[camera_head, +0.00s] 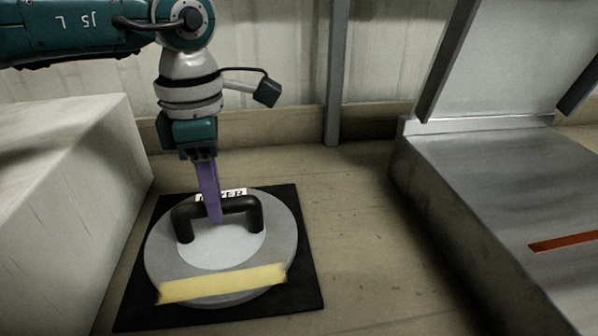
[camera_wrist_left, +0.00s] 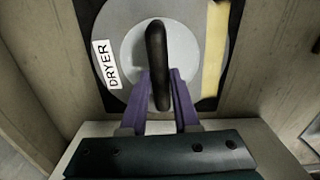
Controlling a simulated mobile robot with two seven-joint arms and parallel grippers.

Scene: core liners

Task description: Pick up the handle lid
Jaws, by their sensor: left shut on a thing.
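The handle lid (camera_head: 166,250) is a round grey disc with a paler centre, a black bar handle (camera_head: 244,205), a yellow strip and a white label. It lies on a black square mat (camera_head: 305,270) on the floor. In the left wrist view the lid (camera_wrist_left: 195,30) shows the label "DRYER" and the dark handle (camera_wrist_left: 157,50). My left gripper (camera_head: 214,215) reaches down from above with purple fingers. It is shut on the handle's bar, with one finger on each side (camera_wrist_left: 160,85). I cannot tell whether the lid is lifted off the mat. My right gripper is out of view.
A pale box-like block (camera_head: 75,190) stands close on the left. A metal unit (camera_head: 500,190) with an orange-red strip stands on the right. Wooden floor (camera_head: 365,240) is free between the mat and the metal unit. A wall with a post (camera_head: 336,80) is behind.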

